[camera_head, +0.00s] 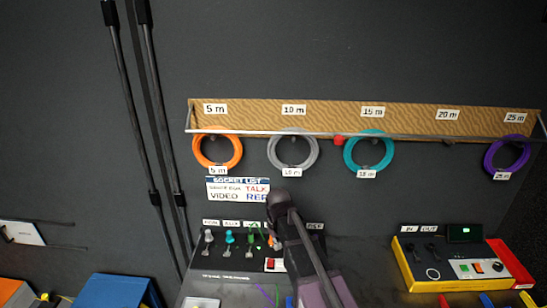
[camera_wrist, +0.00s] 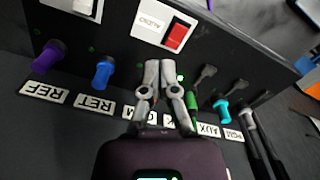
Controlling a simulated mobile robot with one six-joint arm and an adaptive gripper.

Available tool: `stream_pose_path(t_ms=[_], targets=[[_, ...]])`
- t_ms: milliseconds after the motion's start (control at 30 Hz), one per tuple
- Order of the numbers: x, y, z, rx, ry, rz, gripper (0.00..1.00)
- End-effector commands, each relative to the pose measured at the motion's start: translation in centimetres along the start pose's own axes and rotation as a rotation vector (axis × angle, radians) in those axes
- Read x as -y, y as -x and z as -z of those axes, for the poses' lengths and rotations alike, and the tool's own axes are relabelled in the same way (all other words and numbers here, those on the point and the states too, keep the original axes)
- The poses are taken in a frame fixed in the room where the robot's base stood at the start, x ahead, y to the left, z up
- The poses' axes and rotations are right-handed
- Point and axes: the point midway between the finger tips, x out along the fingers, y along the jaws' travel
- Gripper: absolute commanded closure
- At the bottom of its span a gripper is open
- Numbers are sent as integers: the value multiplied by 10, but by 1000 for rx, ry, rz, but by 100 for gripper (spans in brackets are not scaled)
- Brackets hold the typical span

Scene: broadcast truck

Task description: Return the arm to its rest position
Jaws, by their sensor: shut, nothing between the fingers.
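My gripper (camera_wrist: 160,68) is shut and empty in the wrist view. Its fingertips are side by side in front of a dark socket panel (camera_wrist: 120,48), between a blue plug (camera_wrist: 103,72) and a green plug (camera_wrist: 192,101). I cannot tell whether they touch the panel. In the head view my arm (camera_head: 305,245) reaches up from the bottom over the same panel and hides part of its right side. The fingers are not clear there.
The panel also bears a purple plug (camera_wrist: 49,57), a cyan plug (camera_wrist: 221,110) and a red switch (camera_wrist: 176,37). Above, a cable rack (camera_head: 330,122) holds coiled cables. A yellow box (camera_head: 408,270) stands at right, with a blue box (camera_head: 118,292) at lower left.

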Motion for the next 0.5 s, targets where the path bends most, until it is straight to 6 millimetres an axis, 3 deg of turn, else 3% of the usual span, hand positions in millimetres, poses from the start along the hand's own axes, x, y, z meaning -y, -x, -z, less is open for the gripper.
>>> stream_pose_path(t_ms=[300,500], targets=[[-57,0,-94,1,-214,0,100],[-83,0,-150,1,-353,-1,100]])
